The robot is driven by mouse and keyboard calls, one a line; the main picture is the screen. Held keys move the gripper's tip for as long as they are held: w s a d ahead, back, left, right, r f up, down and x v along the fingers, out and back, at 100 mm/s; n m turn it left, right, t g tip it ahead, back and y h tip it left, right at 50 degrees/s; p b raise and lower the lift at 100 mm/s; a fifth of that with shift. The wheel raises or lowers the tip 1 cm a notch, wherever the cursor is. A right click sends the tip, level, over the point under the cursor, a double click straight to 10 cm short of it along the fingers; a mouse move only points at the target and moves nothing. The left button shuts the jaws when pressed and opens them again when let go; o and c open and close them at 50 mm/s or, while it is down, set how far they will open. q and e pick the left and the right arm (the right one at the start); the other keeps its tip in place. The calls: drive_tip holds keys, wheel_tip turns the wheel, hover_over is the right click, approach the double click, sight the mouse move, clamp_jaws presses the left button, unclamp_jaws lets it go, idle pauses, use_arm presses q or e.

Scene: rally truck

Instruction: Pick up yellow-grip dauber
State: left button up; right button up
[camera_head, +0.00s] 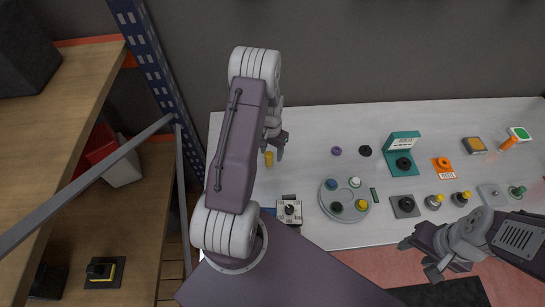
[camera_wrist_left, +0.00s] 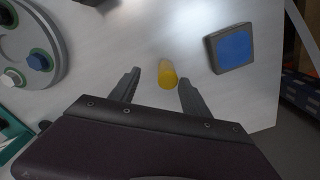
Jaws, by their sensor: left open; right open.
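A small yellow upright cylinder (camera_head: 268,158), which looks like the yellow-grip dauber, stands on the white table by the left gripper. In the left wrist view the yellow piece (camera_wrist_left: 168,75) stands between and just beyond the two open fingertips, apart from both. My left gripper (camera_head: 278,148) is open and empty; in the wrist view its fingers (camera_wrist_left: 158,82) straddle the piece's line. My right gripper (camera_head: 420,258) is open and empty at the table's front edge on the right. The lower end of the yellow piece is hard to make out.
A blue-topped pad (camera_wrist_left: 234,49) lies right of the yellow piece in the wrist view. A round grey tray (camera_head: 345,216) holds several coloured knobs. A teal stand (camera_head: 404,140) and several small parts lie further right. A shelf (camera_head: 60,130) with a blue post stands left.

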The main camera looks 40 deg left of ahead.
sight(269, 158)
use_arm(q)
drive_tip(key=shift+w+a+f, duration=0.1)
drive_tip(key=shift+a+f, duration=0.4)
drive_tip(key=shift+f, duration=0.05)
wheel_tip(269, 158, down, 4)
drive_tip(key=shift+a+f+p, duration=0.1)
drive_tip(key=shift+f+p, duration=0.1)
drive_tip(key=shift+p, duration=0.95)
drive_tip(key=shift+f, duration=0.25)
drive_tip(key=shift+a+f, duration=0.1)
drive_tip(key=shift+a, duration=0.05)
use_arm(e)
drive_tip(key=r, duration=0.1)
drive_tip(key=a+r, duration=0.1)
drive_tip(key=shift+w+r, duration=0.1)
drive_tip(key=shift+r, duration=0.2)
use_arm(q)
clamp_jaws()
use_arm(e)
drive_tip(key=shift+d, duration=0.15)
